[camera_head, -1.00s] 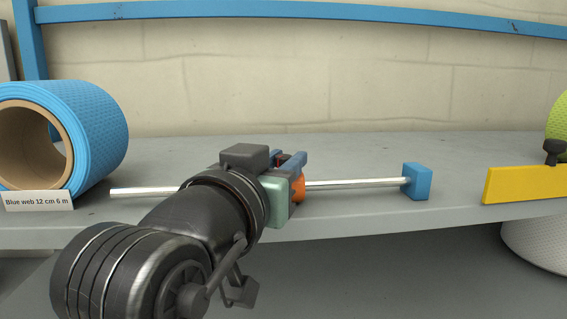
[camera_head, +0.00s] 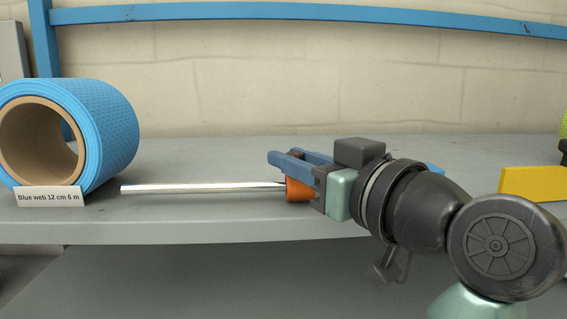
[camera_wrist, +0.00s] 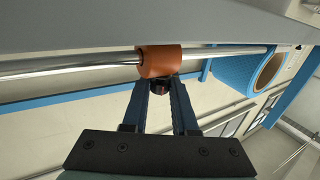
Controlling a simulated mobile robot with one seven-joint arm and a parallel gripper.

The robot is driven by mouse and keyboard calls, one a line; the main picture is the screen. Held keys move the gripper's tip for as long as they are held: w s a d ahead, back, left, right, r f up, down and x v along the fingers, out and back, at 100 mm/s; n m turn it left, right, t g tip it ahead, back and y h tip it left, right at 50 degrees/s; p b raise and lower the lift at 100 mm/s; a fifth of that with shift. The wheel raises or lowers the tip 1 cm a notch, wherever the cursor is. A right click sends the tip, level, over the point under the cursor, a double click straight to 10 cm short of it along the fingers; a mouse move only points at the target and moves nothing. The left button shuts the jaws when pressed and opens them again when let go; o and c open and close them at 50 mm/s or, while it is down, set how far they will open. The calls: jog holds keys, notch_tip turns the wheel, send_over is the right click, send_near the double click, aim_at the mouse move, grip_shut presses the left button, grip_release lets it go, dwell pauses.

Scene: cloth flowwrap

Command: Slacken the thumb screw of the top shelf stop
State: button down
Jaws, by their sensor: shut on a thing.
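The top shelf stop is an orange collar (camera_head: 299,190) around a shiny horizontal rod (camera_head: 200,188) near the shelf's front edge. In the wrist view the collar (camera_wrist: 160,61) sits on the rod (camera_wrist: 75,65). Its dark thumb screw (camera_wrist: 160,87) shows between my blue fingertips. My gripper (camera_head: 280,160) comes in from the right in the head view, its fingers behind and above the collar. In the wrist view my gripper (camera_wrist: 161,84) is shut on the thumb screw. The screw is hidden in the head view, and my arm covers the rod's right part.
A blue web roll (camera_head: 110,125) with a label card (camera_head: 48,197) stands at the left of the grey shelf (camera_head: 240,226). A blue end block (camera_head: 434,168) shows partly behind my arm. A yellow bar (camera_head: 530,183) lies at the right. The shelf behind the rod is clear.

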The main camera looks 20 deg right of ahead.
jog(key=n+g+y, duration=0.1)
jog(key=n+y, duration=0.1)
jog(key=y, duration=0.1)
jog(key=n+g+y+b, duration=0.1)
jog(key=n+g+y, duration=0.1)
jog(key=n+y, duration=0.1)
jog(key=shift+d+y, duration=0.1)
jog(key=shift+y, duration=0.4)
jog(key=shift+g+y, duration=0.3)
jog(key=c, duration=0.7)
grip_release()
jog(key=b+v, duration=0.6)
jog(key=v, duration=0.6)
jog(key=shift+s+d, duration=0.2)
jog(key=shift+s, duration=0.15)
